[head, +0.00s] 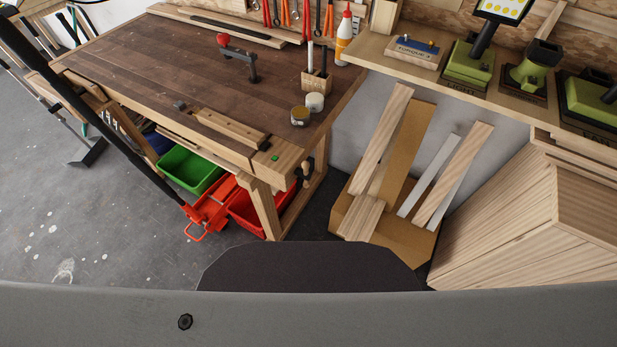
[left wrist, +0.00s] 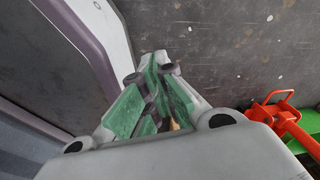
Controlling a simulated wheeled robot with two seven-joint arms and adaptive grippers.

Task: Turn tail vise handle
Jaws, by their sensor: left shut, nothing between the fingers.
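The wooden workbench (head: 165,70) stands in the upper left of the head view. At its near right end is the tail vise, whose wooden block (head: 276,157) carries a small green mark on top. A small handle (head: 306,171) with dark and wooden parts sticks out from this end; its exact angle is too small to tell. My left gripper (left wrist: 154,92) shows in the left wrist view with green finger pads, shut and empty, above the grey floor. No vise handle shows in that view. My right gripper is in neither view.
A box of boards (head: 390,215) stands right of the bench. Floor at left is largely clear.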

